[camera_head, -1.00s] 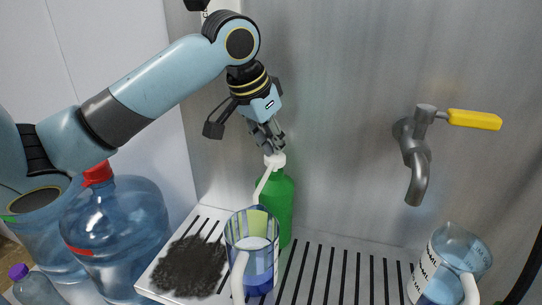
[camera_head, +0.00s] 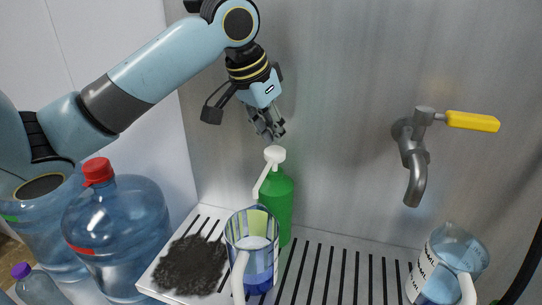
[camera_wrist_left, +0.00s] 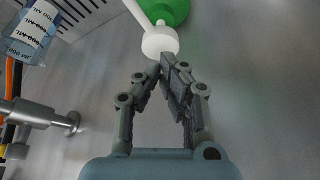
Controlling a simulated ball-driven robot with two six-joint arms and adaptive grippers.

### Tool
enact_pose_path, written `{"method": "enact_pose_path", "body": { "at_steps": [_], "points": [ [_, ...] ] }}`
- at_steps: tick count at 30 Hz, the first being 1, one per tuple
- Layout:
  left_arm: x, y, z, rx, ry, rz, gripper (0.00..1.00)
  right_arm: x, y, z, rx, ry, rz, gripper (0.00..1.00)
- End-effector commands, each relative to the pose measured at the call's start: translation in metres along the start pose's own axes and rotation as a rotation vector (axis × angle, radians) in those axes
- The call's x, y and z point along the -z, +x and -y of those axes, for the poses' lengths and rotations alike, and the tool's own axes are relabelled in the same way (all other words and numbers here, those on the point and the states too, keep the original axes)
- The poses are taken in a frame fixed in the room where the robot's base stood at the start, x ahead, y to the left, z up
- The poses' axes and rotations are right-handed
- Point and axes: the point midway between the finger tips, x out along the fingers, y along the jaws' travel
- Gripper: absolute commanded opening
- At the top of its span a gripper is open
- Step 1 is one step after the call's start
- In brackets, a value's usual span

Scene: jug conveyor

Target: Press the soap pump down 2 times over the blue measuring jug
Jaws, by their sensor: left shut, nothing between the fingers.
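The green soap bottle (camera_head: 279,207) stands upright on the slatted tray, with its white pump head (camera_head: 274,155) on top and the spout slanting down to the left. The blue measuring jug (camera_head: 252,262) stands in front of it, its white handle towards me, under the spout. My left gripper (camera_head: 274,135) is shut and empty, a little above the pump head and apart from it. In the left wrist view its fingertips (camera_wrist_left: 168,64) are together near the white pump head (camera_wrist_left: 160,41). My right gripper is not in view.
A clear measuring jug (camera_head: 448,268) stands at the right, below a tap (camera_head: 414,165) with a yellow lever. A dark patch (camera_head: 190,265) lies on the tray (camera_head: 320,262) at left. Large water bottles (camera_head: 118,225) stand at the far left. A metal wall rises behind.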

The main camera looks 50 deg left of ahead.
Motion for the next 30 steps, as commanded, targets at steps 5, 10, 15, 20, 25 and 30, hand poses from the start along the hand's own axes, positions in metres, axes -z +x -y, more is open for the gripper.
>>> {"method": "enact_pose_path", "body": {
  "at_steps": [5, 10, 15, 20, 25, 30],
  "points": [
    [0.005, -0.009, 0.0, 0.0, 0.0, -0.004, 0.0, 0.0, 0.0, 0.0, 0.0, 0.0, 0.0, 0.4],
    [0.012, -0.027, 0.0, 0.002, 0.001, -0.004, 0.0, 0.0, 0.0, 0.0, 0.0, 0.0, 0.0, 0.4],
    [0.018, -0.042, 0.0, 0.001, 0.0, -0.002, 0.0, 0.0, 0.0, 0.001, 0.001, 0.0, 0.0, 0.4],
    [0.02, -0.046, 0.0, 0.0, 0.0, -0.001, 0.0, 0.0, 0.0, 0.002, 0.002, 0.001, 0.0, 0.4],
    [0.02, -0.046, 0.0, 0.0, 0.0, 0.0, 0.0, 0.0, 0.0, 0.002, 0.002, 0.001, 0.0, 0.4],
    [0.02, -0.046, 0.0, 0.0, 0.0, 0.0, 0.0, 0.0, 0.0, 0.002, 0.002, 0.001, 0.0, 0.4]
  ]
}}
